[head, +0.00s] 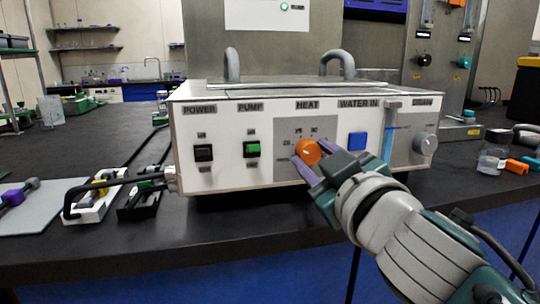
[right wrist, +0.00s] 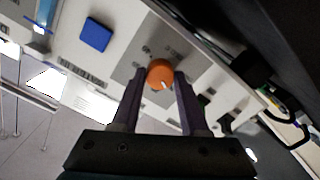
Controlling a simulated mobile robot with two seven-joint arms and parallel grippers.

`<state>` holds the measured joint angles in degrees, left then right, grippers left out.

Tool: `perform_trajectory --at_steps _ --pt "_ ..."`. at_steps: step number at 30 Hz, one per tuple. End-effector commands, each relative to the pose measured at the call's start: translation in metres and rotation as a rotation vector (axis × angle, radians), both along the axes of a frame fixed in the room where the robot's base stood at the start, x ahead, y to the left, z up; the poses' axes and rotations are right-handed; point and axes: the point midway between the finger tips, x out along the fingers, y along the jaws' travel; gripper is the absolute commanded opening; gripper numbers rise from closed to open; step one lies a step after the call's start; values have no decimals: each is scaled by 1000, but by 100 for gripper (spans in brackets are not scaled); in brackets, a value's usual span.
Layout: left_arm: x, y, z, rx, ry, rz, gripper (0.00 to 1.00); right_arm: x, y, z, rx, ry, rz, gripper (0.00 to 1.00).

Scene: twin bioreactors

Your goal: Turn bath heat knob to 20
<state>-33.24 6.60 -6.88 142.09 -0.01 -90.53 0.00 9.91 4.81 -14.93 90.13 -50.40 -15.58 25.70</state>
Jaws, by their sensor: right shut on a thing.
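The bath (head: 225,133) is a white box with a labelled front panel, standing on the dark bench. Its orange heat knob (head: 308,151) sits on a grey plate under the HEAT label, with small marks around it. My right gripper (head: 310,160) comes from the lower right and is shut on the knob, its purple fingers on either side. The right wrist view shows the orange knob (right wrist: 160,74) between the fingertips, with a small white mark on its face. The numbers are too small to read surely. My left gripper is not in view.
The panel also has a black power switch (head: 203,153), a green pump switch (head: 252,149), a blue water-in button (head: 357,141) and a grey drain knob (head: 425,144). Clamp-like devices (head: 100,195) lie left on the bench. A clear jar (head: 493,150) stands right.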

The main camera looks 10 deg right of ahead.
Motion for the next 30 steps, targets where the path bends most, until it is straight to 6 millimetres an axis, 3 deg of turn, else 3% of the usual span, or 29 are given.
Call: perform_trajectory --at_steps 18,19,27,30 --pt "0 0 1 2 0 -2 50 0 1 2 -50 -6 1 0" --pt "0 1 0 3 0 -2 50 0 1 2 -50 -6 1 45" --pt "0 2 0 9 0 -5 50 0 0 1 -49 -3 1 74" --pt "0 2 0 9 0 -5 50 0 0 1 -49 -3 1 74"
